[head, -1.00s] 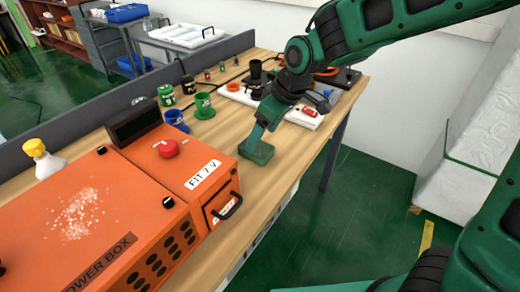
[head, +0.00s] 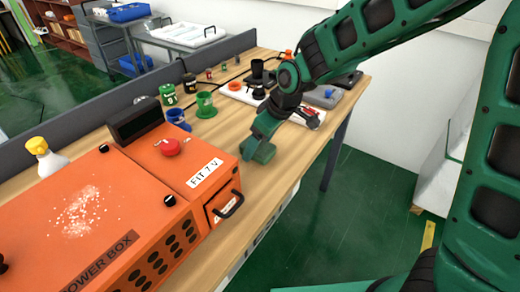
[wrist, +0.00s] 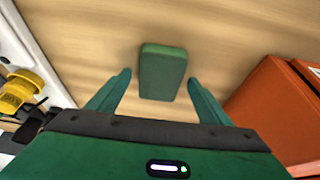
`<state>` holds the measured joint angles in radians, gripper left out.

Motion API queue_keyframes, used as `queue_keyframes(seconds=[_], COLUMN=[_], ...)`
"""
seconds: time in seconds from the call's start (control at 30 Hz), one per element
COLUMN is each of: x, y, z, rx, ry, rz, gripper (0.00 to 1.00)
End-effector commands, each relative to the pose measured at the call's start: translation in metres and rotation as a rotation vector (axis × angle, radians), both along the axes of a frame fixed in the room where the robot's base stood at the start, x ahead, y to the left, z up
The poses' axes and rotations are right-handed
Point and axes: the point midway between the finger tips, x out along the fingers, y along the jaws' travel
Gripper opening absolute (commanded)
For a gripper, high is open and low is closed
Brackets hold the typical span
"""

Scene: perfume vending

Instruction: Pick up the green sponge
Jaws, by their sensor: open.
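The green sponge (head: 260,152) lies on the wooden table just right of the orange box in the head view. In the wrist view the sponge (wrist: 162,72) is a rounded green block on bare wood. My gripper (wrist: 158,77) is open and empty, with one fingertip on each side of the sponge's near part in the picture. Whether the fingers are at the sponge's height or above it, I cannot tell. In the head view my green gripper (head: 264,132) is close to the sponge and partly overlaps it, so the fingers are hard to make out.
The orange power box (head: 110,215) takes up the left of the table (head: 262,185). A white tray (head: 243,95) with small items lies farther back. The wood around the sponge is clear; the table's right edge is near.

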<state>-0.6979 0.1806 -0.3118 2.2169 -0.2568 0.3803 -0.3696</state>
Motion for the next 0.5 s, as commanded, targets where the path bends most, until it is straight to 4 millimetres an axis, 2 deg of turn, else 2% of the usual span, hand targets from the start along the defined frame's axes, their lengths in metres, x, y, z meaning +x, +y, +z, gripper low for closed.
queue_keyframes(seconds=[0.5], x=[0.0000], y=[-0.0008], z=[-0.0047], rx=[0.000], ry=[0.000], rz=[-0.001], gripper=[0.73])
